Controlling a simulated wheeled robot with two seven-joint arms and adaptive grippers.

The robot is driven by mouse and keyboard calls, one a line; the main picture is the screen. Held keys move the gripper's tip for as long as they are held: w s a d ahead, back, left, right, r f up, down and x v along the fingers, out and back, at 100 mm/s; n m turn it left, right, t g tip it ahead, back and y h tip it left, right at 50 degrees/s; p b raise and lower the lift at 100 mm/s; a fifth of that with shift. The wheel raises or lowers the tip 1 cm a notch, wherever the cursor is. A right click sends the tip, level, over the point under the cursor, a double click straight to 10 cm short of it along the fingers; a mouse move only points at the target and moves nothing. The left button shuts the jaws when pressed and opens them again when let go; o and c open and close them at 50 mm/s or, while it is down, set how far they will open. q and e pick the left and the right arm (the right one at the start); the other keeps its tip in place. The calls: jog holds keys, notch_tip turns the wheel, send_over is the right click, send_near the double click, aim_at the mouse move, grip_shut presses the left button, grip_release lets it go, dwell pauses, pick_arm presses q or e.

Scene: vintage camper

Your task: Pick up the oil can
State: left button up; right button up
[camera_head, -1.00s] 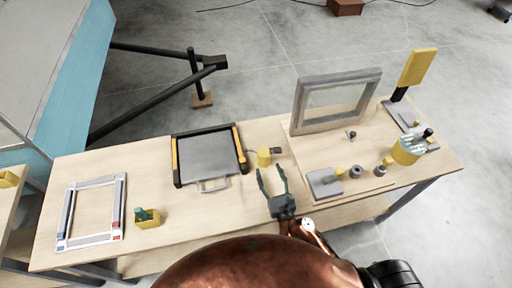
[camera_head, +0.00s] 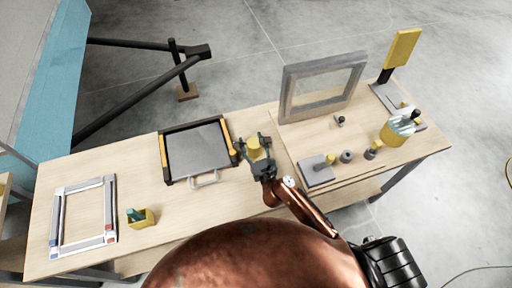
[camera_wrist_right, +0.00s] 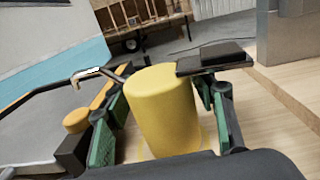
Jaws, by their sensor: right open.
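The oil can is a yellow cylinder (camera_head: 253,148) standing upright on the wooden workbench, just right of the grey flat panel. My right gripper (camera_head: 254,143) is open, with one finger on each side of the can. In the wrist view its green fingers flank the can's body; whether they touch it I cannot tell. The can's base is partly hidden. My left gripper is not in view.
The grey panel with black and yellow edges (camera_head: 198,152) lies close left of the can. A grey upright frame (camera_head: 287,98) stands to the right on a board, with a grey block (camera_head: 316,174) and small round parts.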

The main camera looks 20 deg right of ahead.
jog(key=shift+w, duration=1.45)
jog(key=shift+c, duration=0.2)
jog(key=c, duration=1.3)
grip_shut()
jog(key=shift+r, duration=0.15)
